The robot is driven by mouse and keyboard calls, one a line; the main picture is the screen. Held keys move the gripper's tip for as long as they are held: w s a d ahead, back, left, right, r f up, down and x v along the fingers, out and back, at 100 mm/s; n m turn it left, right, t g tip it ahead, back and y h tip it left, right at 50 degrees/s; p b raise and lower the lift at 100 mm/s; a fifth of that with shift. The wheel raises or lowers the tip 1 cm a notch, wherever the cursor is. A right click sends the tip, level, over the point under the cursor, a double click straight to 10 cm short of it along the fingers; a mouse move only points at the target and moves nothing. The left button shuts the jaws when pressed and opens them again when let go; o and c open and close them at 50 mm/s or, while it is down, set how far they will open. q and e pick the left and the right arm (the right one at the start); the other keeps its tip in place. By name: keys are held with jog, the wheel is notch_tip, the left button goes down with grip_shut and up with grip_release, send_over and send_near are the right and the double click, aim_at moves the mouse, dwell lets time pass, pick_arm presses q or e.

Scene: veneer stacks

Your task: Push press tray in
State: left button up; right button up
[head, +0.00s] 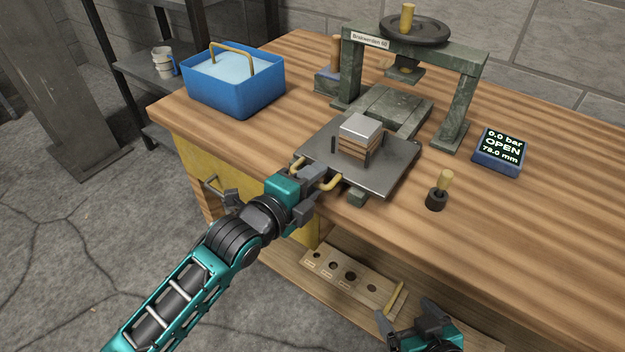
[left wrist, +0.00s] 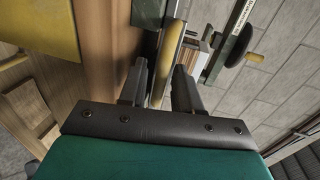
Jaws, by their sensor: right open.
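The press tray (head: 312,150) is a dark metal plate drawn out in front of the green press (head: 460,100), reaching the table's front edge. A stack of wooden veneers (head: 358,146) with a metal block (head: 361,127) on top stands on it. My left gripper (head: 318,177) is at the tray's brass handle (head: 297,164), its fingers on either side of the bar and hiding its middle. In the left wrist view the handle (left wrist: 172,50) runs between the fingers of my left gripper (left wrist: 160,75). My right gripper (head: 408,320) is open and empty below the table front.
A blue tub (head: 205,98) stands at the table's left. A display (head: 499,151) reading 0.0 bar, OPEN, 79.0 mm lies right of the press. A small wooden-handled tool (head: 438,193) stands near the front. The press bed (head: 390,108) behind the stack is clear. A holed board (head: 340,272) is below.

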pick_arm(q)
grip_shut()
dwell(0.5)
